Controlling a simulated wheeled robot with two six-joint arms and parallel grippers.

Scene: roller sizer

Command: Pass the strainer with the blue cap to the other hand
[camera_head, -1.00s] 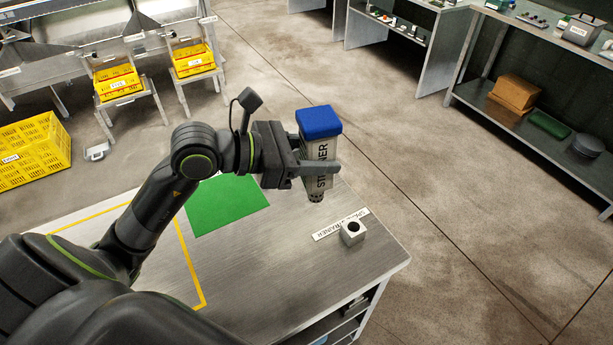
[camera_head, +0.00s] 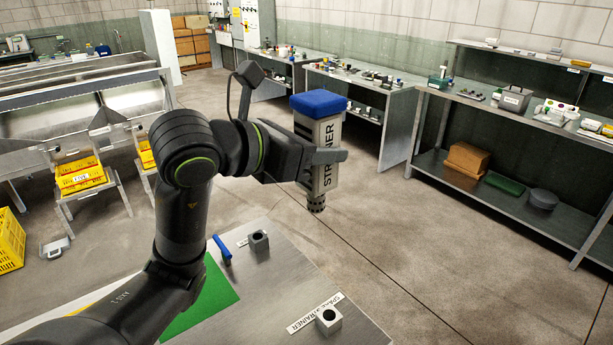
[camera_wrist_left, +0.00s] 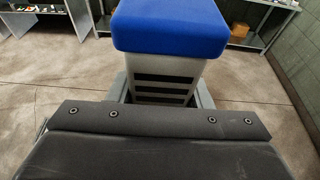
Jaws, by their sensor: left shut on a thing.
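The strainer (camera_head: 322,165) has a grey body lettered down its side, a blue cap (camera_head: 318,104) on top and a dark nozzle at its lower end. My left gripper (camera_head: 322,158) is shut on the strainer's body below the cap and holds it nearly upright, raised above the table's level. In the left wrist view the blue cap (camera_wrist_left: 168,27) fills the top, with the dark-slotted grey body (camera_wrist_left: 165,82) between the fingers. The right gripper is in neither view.
Below is a metal table (camera_head: 268,305) with a green mat (camera_head: 205,300), a blue-handled item (camera_head: 222,250), a grey holder block (camera_head: 259,241) and another holder (camera_head: 328,320) beside a label (camera_head: 314,313). Yellow crates (camera_head: 75,175) stand left. Shelving (camera_head: 500,200) stands right. Open floor lies between.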

